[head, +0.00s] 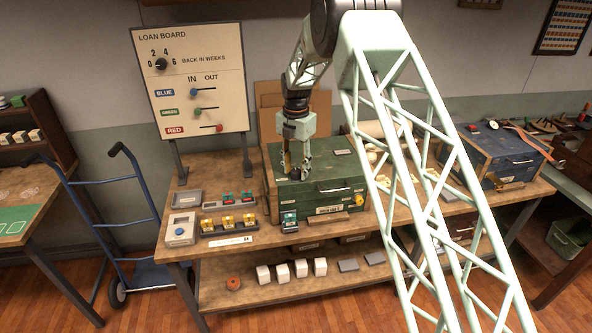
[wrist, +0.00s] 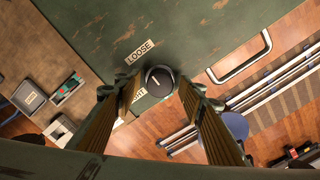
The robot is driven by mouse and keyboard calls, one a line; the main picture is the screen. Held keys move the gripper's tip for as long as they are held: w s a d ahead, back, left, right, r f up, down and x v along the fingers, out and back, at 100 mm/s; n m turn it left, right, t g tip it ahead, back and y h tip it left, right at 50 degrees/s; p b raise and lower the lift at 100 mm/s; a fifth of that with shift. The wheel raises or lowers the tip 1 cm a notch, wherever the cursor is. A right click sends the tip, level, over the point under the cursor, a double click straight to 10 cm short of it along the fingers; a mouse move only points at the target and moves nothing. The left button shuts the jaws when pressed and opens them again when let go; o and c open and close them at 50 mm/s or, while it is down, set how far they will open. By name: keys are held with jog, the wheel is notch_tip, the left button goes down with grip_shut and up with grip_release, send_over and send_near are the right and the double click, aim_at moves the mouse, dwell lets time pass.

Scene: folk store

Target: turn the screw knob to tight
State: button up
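A round black screw knob (wrist: 160,82) stands on the top of the green box (wrist: 200,30). It carries a short pale mark; which end points where is too small to tell. A LOOSE label (wrist: 140,51) lies on the box beside the knob. Another label, seemingly TIGHT (wrist: 138,96), is partly hidden by a finger. My gripper (wrist: 158,84) is open, with one fingertip on each side of the knob and a small gap showing at each side. In the head view my gripper (head: 294,165) points down over the left part of the green box (head: 335,165).
The box stands on a wooden workbench (head: 262,240). Small devices with a blue button (head: 180,231) and yellow switches (head: 229,222) lie to its left. The loan board (head: 190,80) stands behind on the left. A blue toolbox (head: 495,157) is to the right.

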jog(key=c, duration=0.8)
jog(key=shift+c, duration=0.2)
